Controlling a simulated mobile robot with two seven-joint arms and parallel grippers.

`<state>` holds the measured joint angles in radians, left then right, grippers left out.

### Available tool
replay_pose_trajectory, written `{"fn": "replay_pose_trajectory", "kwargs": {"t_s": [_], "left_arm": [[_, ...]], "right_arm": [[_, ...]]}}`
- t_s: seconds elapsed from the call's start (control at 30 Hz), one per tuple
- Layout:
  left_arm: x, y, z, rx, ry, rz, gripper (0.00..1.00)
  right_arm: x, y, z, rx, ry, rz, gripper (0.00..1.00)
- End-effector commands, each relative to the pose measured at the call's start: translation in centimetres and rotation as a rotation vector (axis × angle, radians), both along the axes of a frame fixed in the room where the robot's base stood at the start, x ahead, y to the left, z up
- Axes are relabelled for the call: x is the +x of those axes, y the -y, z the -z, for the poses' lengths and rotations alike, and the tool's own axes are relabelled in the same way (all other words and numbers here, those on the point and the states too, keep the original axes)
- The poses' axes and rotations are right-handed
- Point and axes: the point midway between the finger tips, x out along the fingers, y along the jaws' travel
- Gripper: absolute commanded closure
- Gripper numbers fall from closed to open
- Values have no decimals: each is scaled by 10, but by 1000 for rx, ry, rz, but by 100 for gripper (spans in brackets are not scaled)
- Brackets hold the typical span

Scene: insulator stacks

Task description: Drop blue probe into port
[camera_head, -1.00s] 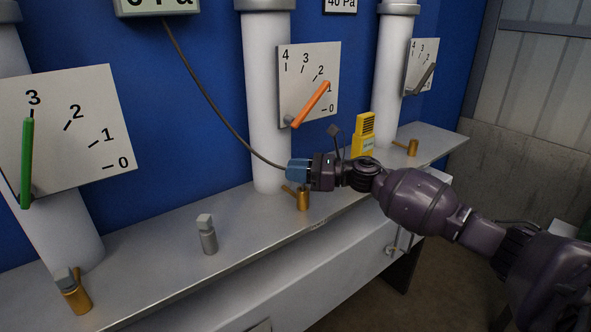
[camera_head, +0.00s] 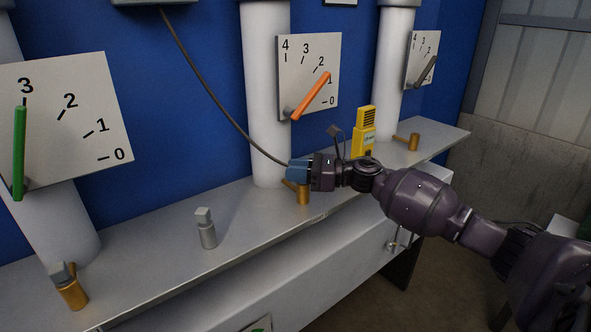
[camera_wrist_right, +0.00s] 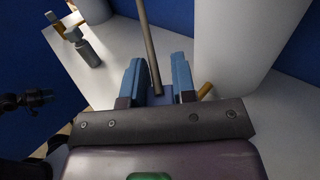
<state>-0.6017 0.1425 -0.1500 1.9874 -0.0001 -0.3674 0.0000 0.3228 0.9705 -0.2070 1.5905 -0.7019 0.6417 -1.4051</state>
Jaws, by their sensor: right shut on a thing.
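The blue probe (camera_wrist_right: 158,97) sits between the blue fingers of my right gripper (camera_wrist_right: 158,82) in the right wrist view; a cable rises from it. My right gripper (camera_head: 297,171) is shut on the probe, and its fingers mostly hide it in the head view. The gripper is at the middle white pipe (camera_head: 268,120), above and slightly in front of a brass port fitting (camera_head: 303,194). That fitting is partly covered by the gripper, and I cannot tell whether the probe touches it. My left gripper does not show clearly.
A metal shelf (camera_head: 150,262) carries a grey fitting (camera_head: 206,229), a left brass fitting (camera_head: 72,290), a right brass fitting (camera_head: 412,142) and a yellow device (camera_head: 364,132). The cable (camera_head: 215,95) hangs from the wall unit above. Gauge boards stand behind.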

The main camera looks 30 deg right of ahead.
Motion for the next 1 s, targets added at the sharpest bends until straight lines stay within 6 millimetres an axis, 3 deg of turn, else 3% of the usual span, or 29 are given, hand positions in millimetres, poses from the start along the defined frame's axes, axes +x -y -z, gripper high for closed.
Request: {"fn": "replay_pose_trajectory", "kwargs": {"t_s": [0.03,0.23,0.57,1.0], "left_arm": [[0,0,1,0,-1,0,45],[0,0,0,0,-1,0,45],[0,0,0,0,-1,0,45],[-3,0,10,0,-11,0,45]], "right_arm": [[0,0,1,0,0,0,74],[0,0,0,0,0,0,45],[0,1,1,-1,-1,1,45],[-46,54,3,-1,-3,2,45]]}}
